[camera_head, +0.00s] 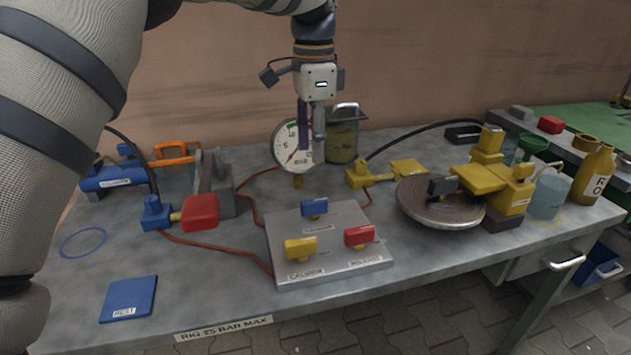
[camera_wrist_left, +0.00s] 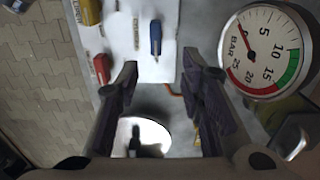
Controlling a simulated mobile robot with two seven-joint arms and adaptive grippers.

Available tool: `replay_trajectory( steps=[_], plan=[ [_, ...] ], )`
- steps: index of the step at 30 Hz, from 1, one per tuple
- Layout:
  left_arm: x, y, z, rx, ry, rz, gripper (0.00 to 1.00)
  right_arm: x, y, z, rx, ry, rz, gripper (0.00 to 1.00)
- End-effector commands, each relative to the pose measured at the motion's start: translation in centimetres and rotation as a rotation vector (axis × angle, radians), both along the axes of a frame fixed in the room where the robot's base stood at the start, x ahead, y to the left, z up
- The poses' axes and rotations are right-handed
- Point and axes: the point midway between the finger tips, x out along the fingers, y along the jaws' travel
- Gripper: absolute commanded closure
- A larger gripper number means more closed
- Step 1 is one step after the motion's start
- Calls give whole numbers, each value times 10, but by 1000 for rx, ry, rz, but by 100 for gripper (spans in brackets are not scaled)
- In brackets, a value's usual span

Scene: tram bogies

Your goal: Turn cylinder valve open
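A grey valve panel (camera_head: 330,262) lies on the bench with a blue handle (camera_head: 314,207), a yellow handle (camera_head: 300,248) and a red handle (camera_head: 359,236). Its labels are too small to read surely, so I cannot tell which one is the cylinder valve. In the left wrist view the blue handle (camera_wrist_left: 155,38) and red handle (camera_wrist_left: 101,69) lie ahead of the fingers. My left gripper (camera_head: 311,138) points down behind the panel, in front of the gauge, touching no handle. Its fingers (camera_wrist_left: 160,82) are apart and empty. My right gripper is out of view.
A round pressure gauge (camera_head: 288,146) stands close beside the left gripper; its needle is near zero in the wrist view (camera_wrist_left: 262,62). A grooved disc (camera_head: 440,222) and yellow unit (camera_head: 510,192) stand right. A blue plate (camera_head: 129,298) lies front left.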

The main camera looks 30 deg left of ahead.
Motion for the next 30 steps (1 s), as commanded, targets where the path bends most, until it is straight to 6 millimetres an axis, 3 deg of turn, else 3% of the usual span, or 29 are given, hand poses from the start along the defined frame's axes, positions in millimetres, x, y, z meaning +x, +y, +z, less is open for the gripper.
replay_trajectory(
  steps=[12,15,26,30],
  plan=[
    [-1,-1,-93,-2,4,0,65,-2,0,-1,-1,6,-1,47],
    [-1,-1,-109,-2,3,0,65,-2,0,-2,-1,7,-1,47],
    [-1,0,-119,-1,-1,0,65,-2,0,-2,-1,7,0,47],
    [-1,0,-119,0,0,0,92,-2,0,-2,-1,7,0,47]
  ],
)
